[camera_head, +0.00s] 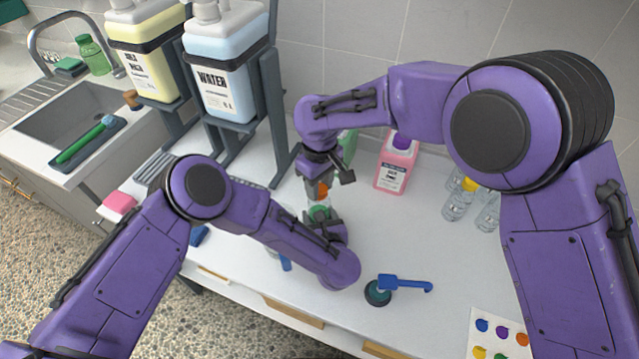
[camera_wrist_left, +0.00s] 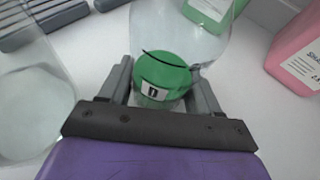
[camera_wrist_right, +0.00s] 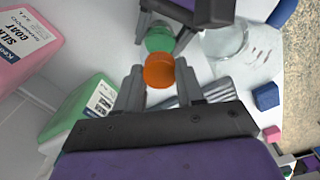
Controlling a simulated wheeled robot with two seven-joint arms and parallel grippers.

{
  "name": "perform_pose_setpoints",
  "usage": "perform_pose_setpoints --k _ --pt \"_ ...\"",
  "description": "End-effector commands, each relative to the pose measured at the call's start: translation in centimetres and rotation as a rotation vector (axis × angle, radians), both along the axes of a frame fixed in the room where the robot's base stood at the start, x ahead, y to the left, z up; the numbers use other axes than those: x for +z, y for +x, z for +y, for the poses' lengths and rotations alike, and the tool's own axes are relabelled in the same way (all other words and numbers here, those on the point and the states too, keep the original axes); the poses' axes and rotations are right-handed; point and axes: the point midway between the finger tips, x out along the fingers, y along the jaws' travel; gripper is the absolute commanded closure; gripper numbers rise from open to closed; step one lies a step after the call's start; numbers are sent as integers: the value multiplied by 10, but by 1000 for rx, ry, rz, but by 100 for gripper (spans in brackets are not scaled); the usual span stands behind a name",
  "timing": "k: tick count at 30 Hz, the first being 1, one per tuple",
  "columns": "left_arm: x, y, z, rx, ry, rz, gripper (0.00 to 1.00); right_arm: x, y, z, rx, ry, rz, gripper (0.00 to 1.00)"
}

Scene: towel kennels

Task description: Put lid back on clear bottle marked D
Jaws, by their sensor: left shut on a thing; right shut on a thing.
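A clear bottle marked D (camera_wrist_left: 152,90) holds green contents, with its D label facing the left wrist camera. My left gripper (camera_wrist_left: 163,88) is shut around its lower part. The bottle's green also shows in the head view (camera_head: 319,213) and the right wrist view (camera_wrist_right: 158,38). My right gripper (camera_wrist_right: 153,75) is shut on an orange lid (camera_wrist_right: 158,70). In the head view the lid (camera_head: 321,190) is just above the green, over the bottle's upper part. Whether lid and bottle rim touch is unclear. My arms partly hide both.
A pink bottle (camera_head: 396,165) and a green container (camera_wrist_right: 80,113) stand behind the grippers. Clear bottles (camera_head: 458,202) are at right. A clear vessel (camera_wrist_right: 228,42) stands close beside the held bottle. A blue-handled tool (camera_head: 405,284) lies in front. Large jugs (camera_head: 222,75) stand at back left.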

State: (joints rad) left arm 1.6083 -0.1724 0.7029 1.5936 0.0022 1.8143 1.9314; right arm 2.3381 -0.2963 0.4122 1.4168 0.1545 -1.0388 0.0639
Motion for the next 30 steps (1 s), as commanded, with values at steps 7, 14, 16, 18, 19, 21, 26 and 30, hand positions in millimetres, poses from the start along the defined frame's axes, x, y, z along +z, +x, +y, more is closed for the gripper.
perform_pose_setpoints --k 7,14,16,18,19,21,26,30 --pt "0 0 0 0 0 0 100 0 0 0 5 1 1 33" --pt "0 0 0 0 0 0 100 1 0 0 7 1 1 33" --pt "0 0 0 0 0 0 100 5 1 0 7 1 0 33" --pt "0 0 0 0 0 0 100 15 1 0 6 2 -2 33" --pt "0 0 0 0 0 0 100 20 1 0 6 3 -3 33" --pt "0 0 0 0 0 0 100 36 1 0 7 4 -4 33" --pt "0 0 0 0 0 0 100 74 1 0 7 3 -3 33" --pt "0 0 0 0 0 0 100 101 1 -1 6 3 -1 33"
